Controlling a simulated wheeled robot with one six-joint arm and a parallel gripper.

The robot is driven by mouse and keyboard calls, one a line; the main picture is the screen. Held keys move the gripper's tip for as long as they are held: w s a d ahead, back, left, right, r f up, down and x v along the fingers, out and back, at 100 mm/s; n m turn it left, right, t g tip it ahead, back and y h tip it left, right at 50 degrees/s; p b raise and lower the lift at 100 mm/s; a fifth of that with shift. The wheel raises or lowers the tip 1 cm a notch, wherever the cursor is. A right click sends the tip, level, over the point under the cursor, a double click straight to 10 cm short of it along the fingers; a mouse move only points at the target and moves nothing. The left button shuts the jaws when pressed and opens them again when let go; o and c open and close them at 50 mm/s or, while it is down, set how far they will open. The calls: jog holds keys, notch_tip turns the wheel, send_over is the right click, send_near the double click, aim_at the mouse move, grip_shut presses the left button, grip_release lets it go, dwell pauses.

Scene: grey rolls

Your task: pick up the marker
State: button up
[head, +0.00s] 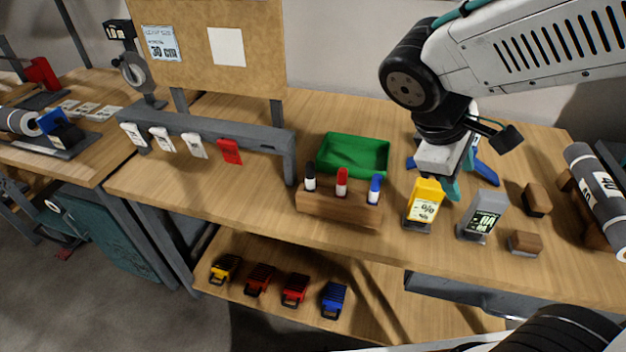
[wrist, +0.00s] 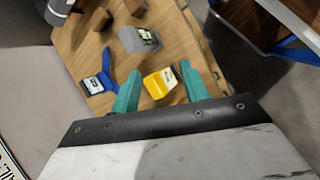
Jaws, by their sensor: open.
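Three markers stand upright in a wooden block (head: 337,208) near the table's front edge: one with a black cap (head: 310,178), one with a red cap (head: 342,182) and one with a blue cap (head: 375,189). My gripper (head: 456,182) is to the right of the block, above the table behind a yellow device (head: 424,206). Its teal fingers are apart with nothing held. In the wrist view, my gripper (wrist: 159,74) has the yellow device (wrist: 160,83) showing between its fingers. No marker shows in the wrist view.
A green tray (head: 353,155) sits behind the block. A grey device (head: 482,216), small wooden blocks (head: 525,242) and a grey roll (head: 596,195) are at right. A grey rail (head: 210,130) with hanging tags stands left. Colored bins (head: 294,290) are on the lower shelf.

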jog(key=w+a+f+n+t+h, duration=0.3)
jog(key=w+a+f+n+t, duration=0.15)
jog(key=w+a+n, duration=0.4)
jog(key=n+t+y, duration=0.2)
jog(key=n+t, duration=0.5)
jog(key=n, duration=0.5)
send_near(308, 183)
jog(key=w+d, duration=0.3)
jog(key=shift+w+a+f, duration=0.2)
jog(key=shift+w, duration=0.1)
jog(key=x, duration=0.4)
jog(key=f+x, duration=0.1)
jog(key=x, duration=0.2)
jog(key=shift+a, duration=0.25)
jog(key=shift+c, duration=0.4)
grip_shut()
